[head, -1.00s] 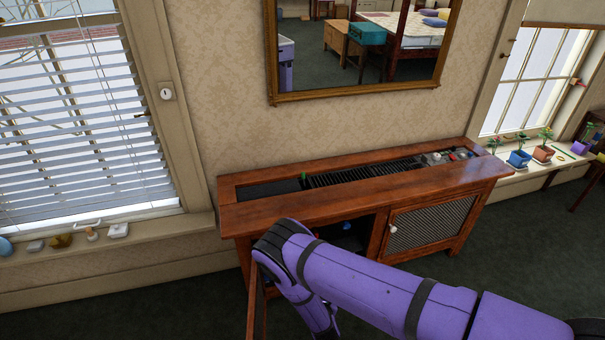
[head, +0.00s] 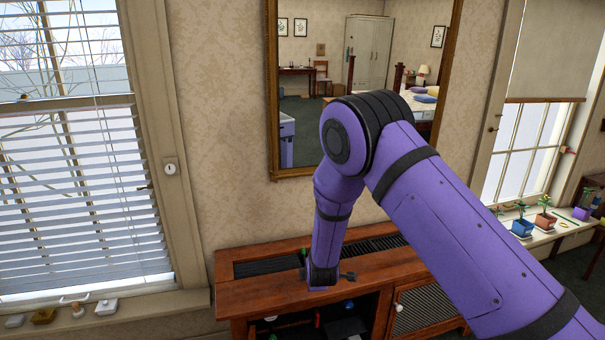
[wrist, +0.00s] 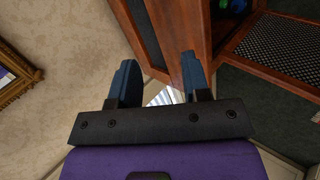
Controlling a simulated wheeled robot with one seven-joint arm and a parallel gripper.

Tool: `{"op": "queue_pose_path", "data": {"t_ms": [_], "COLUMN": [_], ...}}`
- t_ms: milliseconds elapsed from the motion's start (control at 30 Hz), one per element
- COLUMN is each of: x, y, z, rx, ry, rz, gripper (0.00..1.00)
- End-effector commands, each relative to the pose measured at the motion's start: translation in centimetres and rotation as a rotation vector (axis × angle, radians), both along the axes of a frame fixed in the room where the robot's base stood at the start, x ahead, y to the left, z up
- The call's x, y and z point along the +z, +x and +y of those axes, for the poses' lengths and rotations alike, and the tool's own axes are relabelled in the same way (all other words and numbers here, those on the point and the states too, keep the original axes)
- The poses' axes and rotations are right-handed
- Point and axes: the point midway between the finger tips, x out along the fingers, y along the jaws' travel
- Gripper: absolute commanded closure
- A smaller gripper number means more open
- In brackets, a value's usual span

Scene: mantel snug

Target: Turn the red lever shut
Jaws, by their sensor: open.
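Beyond the fingers are the wooden cabinet (wrist: 180,35) and the patterned wall. In the head view my arm reaches down to the cabinet (head: 245,290), with the wrist end just over its top near the front edge. The fingers there are small and partly hidden. The cabinet's open compartment, below the wrist, holds several small items too dark to identify.
A small green item (head: 304,252) is on the cabinet's slotted top. A mesh door (head: 425,308) closes the cabinet's right side. A framed mirror (head: 300,172) hangs above. Windows flank the wall, with potted plants (head: 522,227) on the right sill and small objects (head: 76,308) on the left.

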Motion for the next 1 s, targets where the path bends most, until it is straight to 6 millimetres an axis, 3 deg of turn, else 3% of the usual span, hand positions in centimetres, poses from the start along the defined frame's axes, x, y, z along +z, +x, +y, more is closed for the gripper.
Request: {"op": "queue_pose_path", "data": {"t_ms": [33,100,467,767,1000], "x": [2.3,5.1,18.3,27.9,34.2], "y": [0.3,0.3,-1.8,-6.3,-11.5], "z": [-0.5,-1.3,-5.9,-10.7,-14.7], "rx": [-0.03,-0.075,-0.291,-0.473,-0.623], "ry": [0.039,0.093,0.339,0.508,0.617], "rz": [0.008,0.03,0.135,0.212,0.263], "gripper": [0.57,0.57,0.57,0.57,0.57]}}
